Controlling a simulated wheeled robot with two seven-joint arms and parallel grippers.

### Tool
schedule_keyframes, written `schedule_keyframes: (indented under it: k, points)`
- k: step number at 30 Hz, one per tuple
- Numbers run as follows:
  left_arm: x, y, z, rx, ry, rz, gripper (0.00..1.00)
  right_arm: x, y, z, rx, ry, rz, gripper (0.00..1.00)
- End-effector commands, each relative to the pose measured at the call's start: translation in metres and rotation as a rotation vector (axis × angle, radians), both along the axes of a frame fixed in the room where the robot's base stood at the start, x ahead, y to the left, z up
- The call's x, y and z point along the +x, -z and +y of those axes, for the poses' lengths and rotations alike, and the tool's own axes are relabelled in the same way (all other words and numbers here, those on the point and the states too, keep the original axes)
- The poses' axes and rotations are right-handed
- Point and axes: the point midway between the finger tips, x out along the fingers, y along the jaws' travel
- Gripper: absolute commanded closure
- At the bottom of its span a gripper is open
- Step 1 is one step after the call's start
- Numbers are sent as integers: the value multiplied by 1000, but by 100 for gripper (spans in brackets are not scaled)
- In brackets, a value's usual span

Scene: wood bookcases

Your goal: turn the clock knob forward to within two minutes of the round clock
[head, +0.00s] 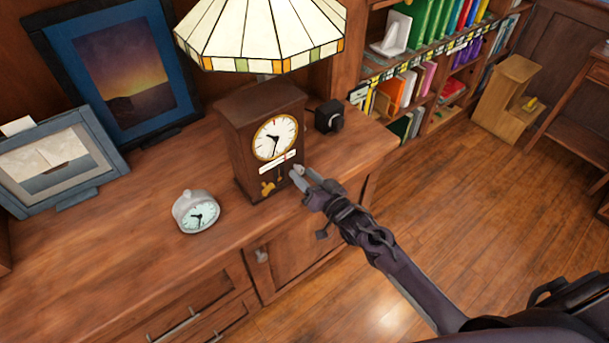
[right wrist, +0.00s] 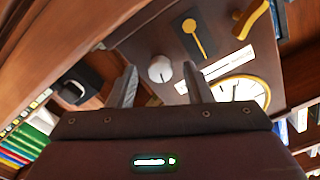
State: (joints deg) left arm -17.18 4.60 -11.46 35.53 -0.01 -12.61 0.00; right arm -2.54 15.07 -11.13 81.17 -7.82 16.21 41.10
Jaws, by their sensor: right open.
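The brown wooden clock (head: 240,150) stands on the cabinet top, with a white, gold-rimmed dial (head: 275,137). Its dial is partly visible in the right wrist view (right wrist: 240,92). A pale round clock knob (right wrist: 160,69) is on the clock's front, near a gold pendulum; in the head view it is hard to separate from the fingertips. My right gripper (head: 303,176) is open at the clock's lower right front. In the right wrist view its fingers (right wrist: 160,85) flank the knob; contact is unclear. The small round clock (head: 196,211) stands apart at left. My left gripper is not in view.
Picture frames (head: 120,70) stand at the left. Bookshelves (head: 400,95) are at the back right. Bare cabinet top lies between the two clocks.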

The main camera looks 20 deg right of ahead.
Motion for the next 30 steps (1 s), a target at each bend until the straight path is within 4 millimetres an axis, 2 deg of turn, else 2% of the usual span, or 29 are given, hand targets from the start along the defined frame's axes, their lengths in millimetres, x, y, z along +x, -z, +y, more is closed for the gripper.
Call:
schedule_keyframes:
  k: [9,13,30]
  points:
    - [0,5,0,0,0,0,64,-50,2,-18,0,-1,4,54]
    - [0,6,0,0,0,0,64,-62,2,-23,-1,-1,3,54]
    - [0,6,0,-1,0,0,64,-67,1,-24,-1,-1,2,54]
